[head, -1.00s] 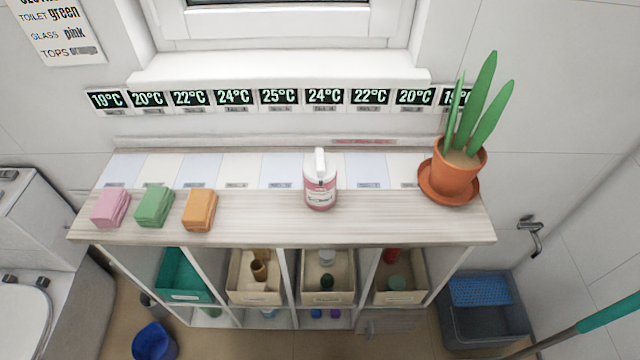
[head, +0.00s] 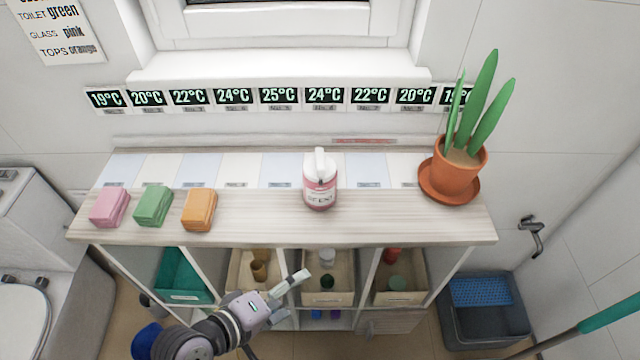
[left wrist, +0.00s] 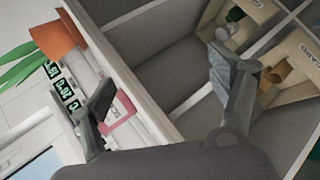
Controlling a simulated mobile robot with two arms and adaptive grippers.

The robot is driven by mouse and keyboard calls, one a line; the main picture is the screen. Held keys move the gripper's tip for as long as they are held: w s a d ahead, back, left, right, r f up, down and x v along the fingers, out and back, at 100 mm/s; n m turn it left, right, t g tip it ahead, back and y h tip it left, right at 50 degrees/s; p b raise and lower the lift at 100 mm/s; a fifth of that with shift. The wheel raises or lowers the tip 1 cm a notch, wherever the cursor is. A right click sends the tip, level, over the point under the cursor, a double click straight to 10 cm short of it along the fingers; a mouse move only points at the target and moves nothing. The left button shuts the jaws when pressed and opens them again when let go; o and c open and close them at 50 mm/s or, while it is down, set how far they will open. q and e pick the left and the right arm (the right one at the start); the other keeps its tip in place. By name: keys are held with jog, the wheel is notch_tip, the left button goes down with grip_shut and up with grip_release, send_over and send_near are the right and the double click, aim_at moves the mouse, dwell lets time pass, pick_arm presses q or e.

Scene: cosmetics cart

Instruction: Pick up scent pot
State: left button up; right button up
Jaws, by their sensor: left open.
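The scent pot (head: 320,190) is a pink bottle with a white pump top and a label. It stands upright on the wooden top of the cart, right of its middle. My left gripper (head: 293,288) is low in front of the cart, below and apart from the pot. In the left wrist view the gripper (left wrist: 162,68) has its fingers spread with nothing held between them. The pink pot (left wrist: 121,112) shows there beside the left finger, partly hidden by it. My right gripper is not in view.
Pink (head: 108,207), green (head: 154,206) and orange (head: 199,209) folded cloths lie on the top's left. A potted plant (head: 455,175) stands at its right end. Open bins (head: 325,298) with small items fill the shelves below. Several temperature displays (head: 278,97) line the wall.

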pick_arm(q)
notch_tip(320, 180, up, 5)
jog(key=w+d+n+t+h, duration=0.2)
jog(key=d+n+t, duration=0.1)
jog(key=n, duration=0.5)
jog(key=n+t+y, duration=0.3)
jog(key=n+t, duration=0.2)
jog(key=n, duration=1.1)
send_near(310, 195)
jog(key=p+x, duration=0.4)
jog(key=x, duration=0.3)
jog(key=shift+w+d, duration=0.2)
jog(key=shift+w, duration=0.15)
jog(key=x, duration=0.2)
jog(key=p+x, duration=0.1)
jog(key=x, duration=0.2)
jog(key=shift+d+r, duration=0.1)
jog(key=shift+d, duration=0.25)
jog(key=shift+w+d, duration=0.1)
jog(key=shift+w, duration=0.1)
jog(key=shift+s, duration=0.1)
jog(key=shift+c, duration=0.3)
jog(key=c, duration=1.3)
jog(key=shift+c, duration=1.3)
